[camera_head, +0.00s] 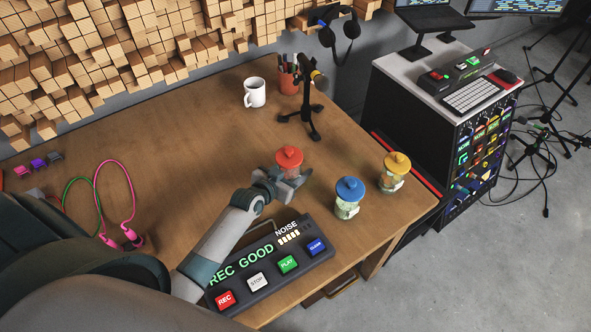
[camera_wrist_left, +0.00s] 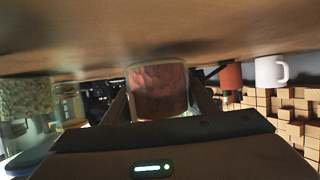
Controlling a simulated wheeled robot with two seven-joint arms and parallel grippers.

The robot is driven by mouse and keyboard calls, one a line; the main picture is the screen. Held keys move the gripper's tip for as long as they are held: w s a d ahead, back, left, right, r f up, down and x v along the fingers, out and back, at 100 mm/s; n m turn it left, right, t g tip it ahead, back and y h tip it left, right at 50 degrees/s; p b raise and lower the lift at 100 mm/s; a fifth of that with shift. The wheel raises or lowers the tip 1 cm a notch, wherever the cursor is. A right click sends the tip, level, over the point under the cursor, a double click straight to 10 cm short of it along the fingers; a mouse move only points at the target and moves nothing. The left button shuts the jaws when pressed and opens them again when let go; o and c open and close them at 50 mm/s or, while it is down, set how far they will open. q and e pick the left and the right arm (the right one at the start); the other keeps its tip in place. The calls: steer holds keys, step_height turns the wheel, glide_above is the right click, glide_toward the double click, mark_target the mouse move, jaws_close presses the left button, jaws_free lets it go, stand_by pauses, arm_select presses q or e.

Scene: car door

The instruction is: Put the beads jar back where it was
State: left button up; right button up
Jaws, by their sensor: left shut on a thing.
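A clear jar with a red lid (camera_head: 289,157) stands upright near the middle of the table, and my left gripper (camera_head: 284,180) is shut on it. In the left wrist view, which is upside down, the jar (camera_wrist_left: 158,92) sits between the two fingers and shows reddish lumpy contents. Its base is at or very close to the table top; I cannot tell if it touches. A blue-lidded jar (camera_head: 348,198) and a yellow-lidded jar (camera_head: 394,173) stand to its right. Which jar holds beads is not clear from the contents. My right gripper is not in view.
A button console (camera_head: 270,262) reading "REC GOOD" lies in front, partly under my left arm. A microphone stand (camera_head: 308,115), white mug (camera_head: 255,92) and pen cup (camera_head: 288,80) stand behind. Pink cables (camera_head: 125,190) lie at left. The table (camera_head: 190,140) is clear left of the jar.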

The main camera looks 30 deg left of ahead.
mark_target(289, 171)
arm_select(q)
steer(key=shift+f, duration=0.35)
steer(key=shift+f, duration=0.15)
steer(key=o, duration=1.5)
steer(key=shift+f, duration=0.1)
steer(key=shift+r, duration=0.2)
steer(key=shift+b+v, duration=0.7)
steer(key=shift+v, duration=3.05)
steer(key=shift+f, duration=0.1)
